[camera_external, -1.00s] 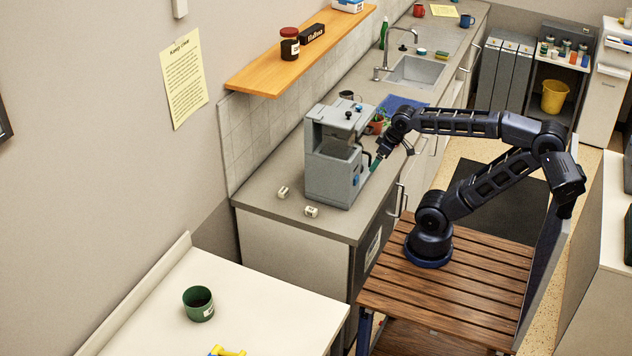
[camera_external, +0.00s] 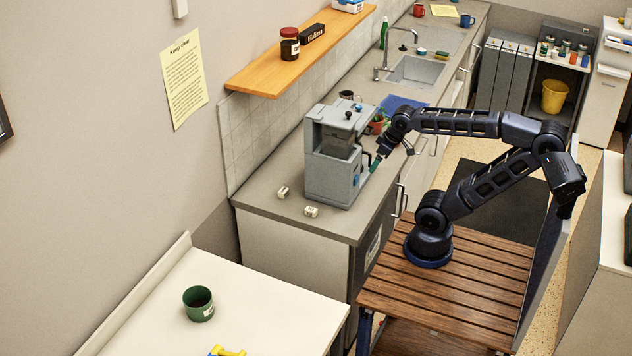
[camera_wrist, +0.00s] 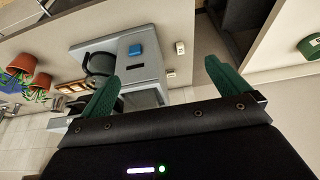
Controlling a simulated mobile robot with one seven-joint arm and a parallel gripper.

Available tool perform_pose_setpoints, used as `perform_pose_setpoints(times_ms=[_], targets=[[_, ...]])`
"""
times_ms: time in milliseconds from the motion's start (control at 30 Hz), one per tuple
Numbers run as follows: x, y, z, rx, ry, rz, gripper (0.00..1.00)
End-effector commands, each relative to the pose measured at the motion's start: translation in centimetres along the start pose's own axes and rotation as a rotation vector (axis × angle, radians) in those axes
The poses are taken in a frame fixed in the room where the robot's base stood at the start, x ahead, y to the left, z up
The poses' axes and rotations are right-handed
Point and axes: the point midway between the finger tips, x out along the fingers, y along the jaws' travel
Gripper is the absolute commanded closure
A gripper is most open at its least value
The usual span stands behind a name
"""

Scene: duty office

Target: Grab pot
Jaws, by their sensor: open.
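A grey coffee machine (camera_external: 330,185) stands near the end of the counter; the wrist view also shows it (camera_wrist: 140,72). A dark pot (camera_wrist: 100,62) sits inside its opening, and it is partly visible in the external view. My gripper (camera_wrist: 162,82) is open, its two green fingers apart with nothing between them. In the external view my gripper (camera_external: 377,162) is beside the machine's right side, apart from the pot. In the wrist view the left finger covers part of the machine.
Terracotta plant pots (camera_wrist: 20,63) stand on the counter beyond the machine. Two small white blocks (camera_external: 311,211) lie before it. A dark-lidded vessel (camera_external: 347,95) is partly hidden behind it. A green cup (camera_external: 198,304) stands on the white table. A wooden shelf (camera_external: 300,52) is above the counter.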

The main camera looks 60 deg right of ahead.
Motion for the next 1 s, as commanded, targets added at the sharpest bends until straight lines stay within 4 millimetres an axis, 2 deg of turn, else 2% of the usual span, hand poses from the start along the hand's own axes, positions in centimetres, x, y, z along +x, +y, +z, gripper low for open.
perform_pose_setpoints(times_ms=[267,467,767,867,1000], targets=[[-0.5,0.0,-0.3,0.0,0.002,0.0,0.0],[-4.5,0.0,-2.0,0.0,0.005,0.0,0.0],[-6.4,-1.6,-6.8,-0.109,-0.024,-0.011,0.0],[-7.1,-2.5,-9.1,-0.16,-0.036,-0.016,0.0],[-8.1,-4.4,-13.1,-0.252,-0.055,-0.027,0.0]])
